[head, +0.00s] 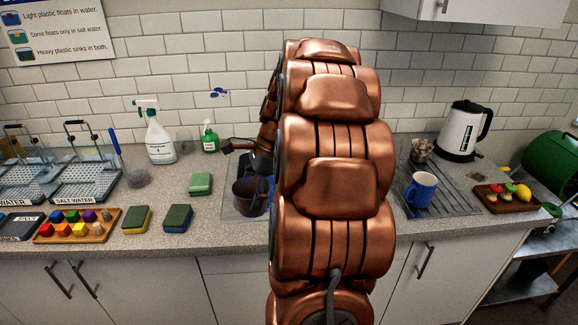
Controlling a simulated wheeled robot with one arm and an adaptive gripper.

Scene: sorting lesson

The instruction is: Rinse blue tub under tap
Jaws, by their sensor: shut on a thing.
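My copper-coloured arm rises through the middle of the head view and covers most of the sink (232,213). My gripper is hidden behind it, so its hold cannot be seen. A dark brown rounded thing (250,197) shows in the sink area at the arm's left edge. What it is cannot be told. A dark spout-like part (238,146), perhaps the tap, sticks out left of the arm above the sink. I cannot make out a blue tub for certain, nor any running water.
Left of the sink are sponges (177,218), a tray of coloured blocks (78,230), a spray bottle (158,138) and saltwater tanks (85,180). Right of my arm are a blue mug (421,190) on the drainer, a kettle (461,130) and a fruit board (505,200).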

